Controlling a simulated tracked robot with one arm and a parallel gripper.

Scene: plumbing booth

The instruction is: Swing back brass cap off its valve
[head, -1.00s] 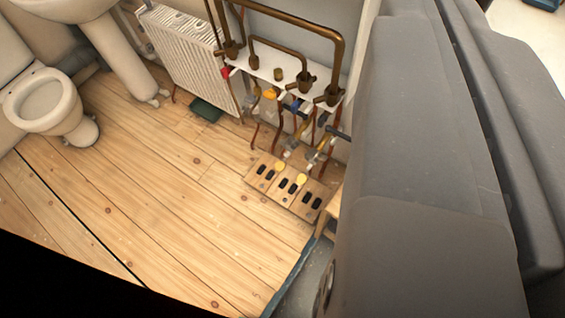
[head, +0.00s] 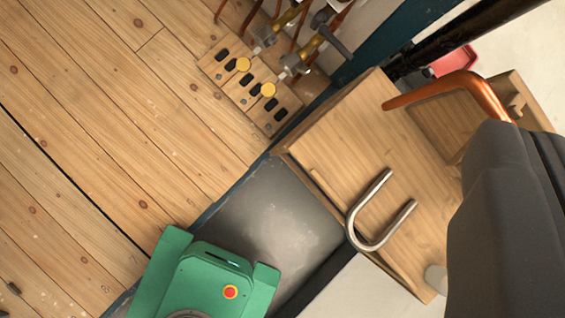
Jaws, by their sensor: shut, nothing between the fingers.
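Two valves with brass-coloured bodies show at the top of the head view, a farther one (head: 290,14) and a nearer one (head: 310,46), both partly cut off or overlapped by pipes and fittings. A dark lever-like part (head: 335,42) stands by the nearer valve. I cannot tell which part is the back brass cap. My gripper's fingers are not in the picture; only a dark grey part of my arm shows at the right.
The slotted wooden board (head: 225,77) lies on the plank floor (head: 120,130). A wooden bench (head: 350,130) carries a steel U-shaped pipe (head: 360,240) and a copper pipe (head: 440,88). A red object (head: 455,62) is behind it. The plank floor at left is mostly clear.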

